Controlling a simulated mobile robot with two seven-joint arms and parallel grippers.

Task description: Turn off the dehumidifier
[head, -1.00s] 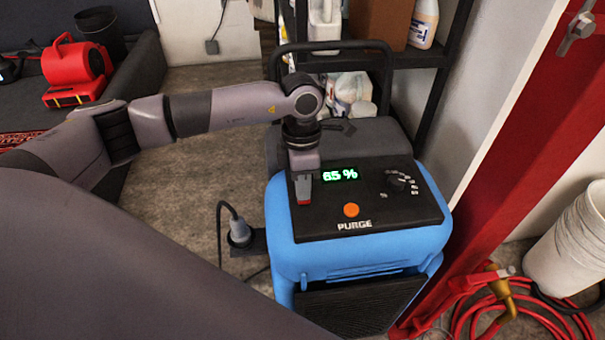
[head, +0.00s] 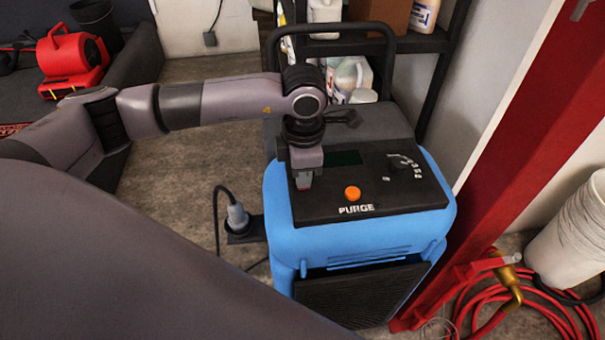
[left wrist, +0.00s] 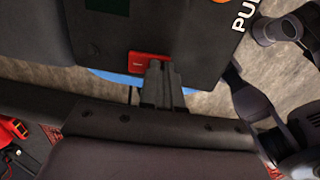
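The dehumidifier (head: 340,250) is a blue box with a black top panel, an orange PURGE button (head: 352,193), a dial (head: 391,171) and a dark, blank display (head: 344,158). A red rocker switch (left wrist: 150,62) sits at the panel's edge in the left wrist view. In the head view only a bit of red (head: 303,186) shows below the gripper. My left gripper (head: 304,178) points down over the panel's left side. Its fingers (left wrist: 162,82) look shut and empty, right at the switch; contact is unclear. My right gripper is out of view.
A black plug with a cord (head: 237,216) stands on the floor left of the machine. A black shelf (head: 400,45) is behind it. A red post (head: 500,190), red hose (head: 500,310) and white buckets (head: 570,245) are at right. A red blower (head: 68,55) is far left.

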